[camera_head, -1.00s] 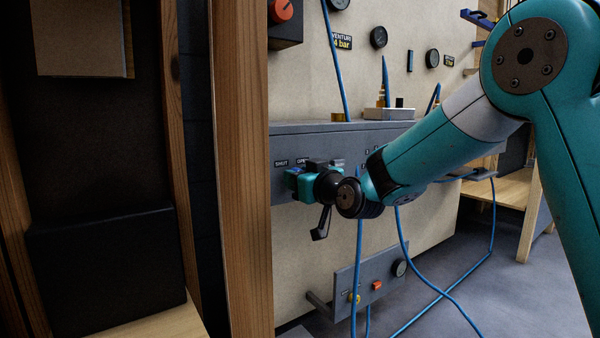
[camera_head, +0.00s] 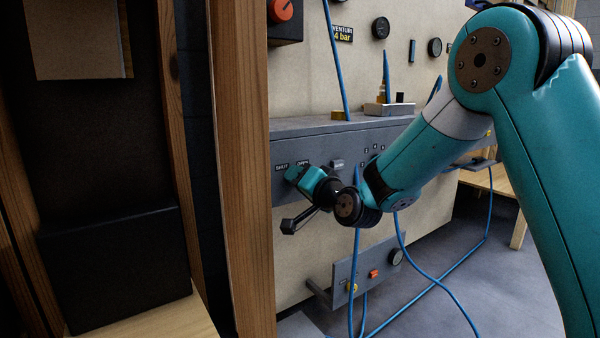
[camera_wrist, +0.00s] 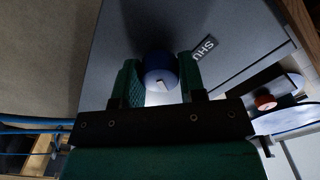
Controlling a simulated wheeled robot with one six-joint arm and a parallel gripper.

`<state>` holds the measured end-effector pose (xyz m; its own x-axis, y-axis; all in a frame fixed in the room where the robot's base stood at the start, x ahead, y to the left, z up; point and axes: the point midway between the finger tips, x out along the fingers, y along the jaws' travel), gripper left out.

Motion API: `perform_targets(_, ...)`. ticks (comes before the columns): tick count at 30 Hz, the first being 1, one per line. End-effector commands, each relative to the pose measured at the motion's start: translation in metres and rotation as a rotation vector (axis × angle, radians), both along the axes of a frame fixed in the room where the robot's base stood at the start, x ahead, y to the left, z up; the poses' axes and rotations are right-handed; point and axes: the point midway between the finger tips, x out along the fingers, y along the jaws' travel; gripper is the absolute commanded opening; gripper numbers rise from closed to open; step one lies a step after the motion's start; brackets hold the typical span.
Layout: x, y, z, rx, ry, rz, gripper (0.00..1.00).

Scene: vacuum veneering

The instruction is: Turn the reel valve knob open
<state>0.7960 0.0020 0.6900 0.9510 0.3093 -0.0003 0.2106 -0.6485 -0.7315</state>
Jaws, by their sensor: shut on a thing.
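The reel valve knob (camera_wrist: 160,72) is blue and round with a pale mark on its face. It stands on a grey panel, which is also in the head view (camera_head: 400,138). In the wrist view the knob sits between the two green fingers of my gripper, which are shut on it. In the head view my gripper (camera_head: 302,176) is tilted against the panel by the SHUT and OPEN labels (camera_head: 290,165), and it hides the knob. Part of the SHUT label (camera_wrist: 203,50) shows right of the knob in the wrist view.
A wooden post (camera_head: 240,180) stands close left of my gripper. Blue hoses (camera_head: 420,288) hang in front of the panel and run over the floor. A lower grey panel (camera_head: 345,280) carries a red button. A red knob (camera_head: 281,10) and gauges (camera_head: 381,28) are above.

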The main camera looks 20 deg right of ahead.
Motion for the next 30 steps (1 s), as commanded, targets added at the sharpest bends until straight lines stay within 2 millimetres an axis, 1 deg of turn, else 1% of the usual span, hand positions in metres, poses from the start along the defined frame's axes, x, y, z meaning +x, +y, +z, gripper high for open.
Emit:
perform_targets(6,-0.0001,-0.001,0.0008,0.103,0.036,-0.002,0.14)
perform_targets(12,-0.0002,-0.001,0.0,0.154,0.051,-0.002,0.14)
perform_targets(27,-0.0002,-0.0011,-0.001,0.169,0.056,-0.002,0.14)
perform_targets(28,-0.0002,-0.0011,-0.001,0.169,0.056,-0.002,0.42)
perform_targets(29,-0.0002,-0.0011,-0.001,0.169,0.056,-0.002,0.49)
perform_targets(30,-0.0001,-0.0009,-0.0009,0.169,0.056,-0.002,0.58)
